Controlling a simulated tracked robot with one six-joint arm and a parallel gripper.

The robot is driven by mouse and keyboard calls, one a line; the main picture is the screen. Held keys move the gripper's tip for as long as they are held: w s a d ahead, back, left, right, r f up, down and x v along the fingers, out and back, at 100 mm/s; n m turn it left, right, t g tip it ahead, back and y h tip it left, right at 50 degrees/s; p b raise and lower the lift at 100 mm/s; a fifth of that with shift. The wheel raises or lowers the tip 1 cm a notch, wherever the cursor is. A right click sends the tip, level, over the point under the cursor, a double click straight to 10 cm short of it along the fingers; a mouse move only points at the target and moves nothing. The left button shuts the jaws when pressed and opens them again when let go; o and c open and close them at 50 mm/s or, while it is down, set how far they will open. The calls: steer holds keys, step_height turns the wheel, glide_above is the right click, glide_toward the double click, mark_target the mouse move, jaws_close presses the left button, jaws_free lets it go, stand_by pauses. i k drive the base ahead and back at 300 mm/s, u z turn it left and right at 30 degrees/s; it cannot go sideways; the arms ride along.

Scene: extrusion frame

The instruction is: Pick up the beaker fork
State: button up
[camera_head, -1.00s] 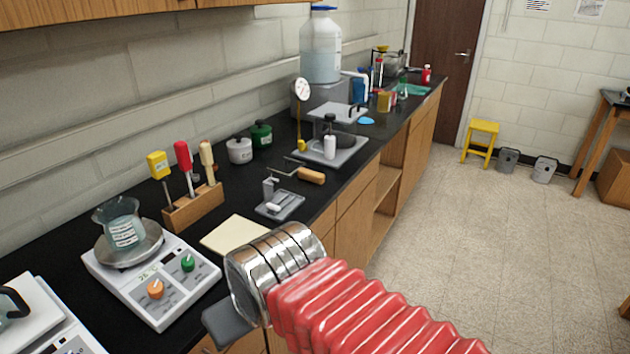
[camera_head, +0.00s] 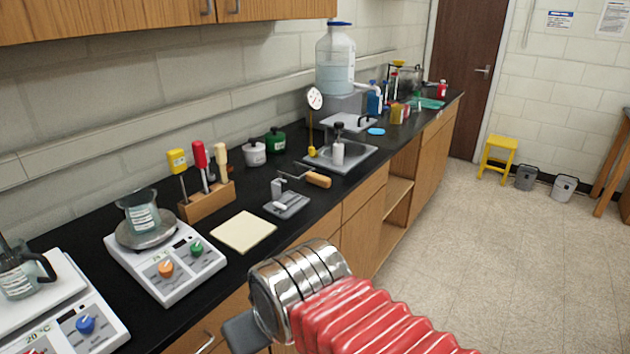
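A tool with a wooden handle (camera_head: 318,180) and a bent thin metal end lies on the black counter, near its front edge; it looks like the beaker fork. Its metal end reaches left, by a small grey stand (camera_head: 287,204). My gripper (camera_head: 246,333) is low in the view, in front of the counter and well apart from the tool. Only a dark grey finger part shows beyond the chrome wrist and red sleeve, so its opening is hidden. Nothing is seen held in it.
A hot plate (camera_head: 168,268) bears a beaker (camera_head: 140,214); another beaker (camera_head: 22,275) stands on a second unit at left. A wooden rack (camera_head: 207,200) holds several tools. A pale pad (camera_head: 243,231) lies before it.

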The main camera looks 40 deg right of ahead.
mark_target(316, 179)
steer(key=u, duration=3.05)
steer(key=k, duration=2.05)
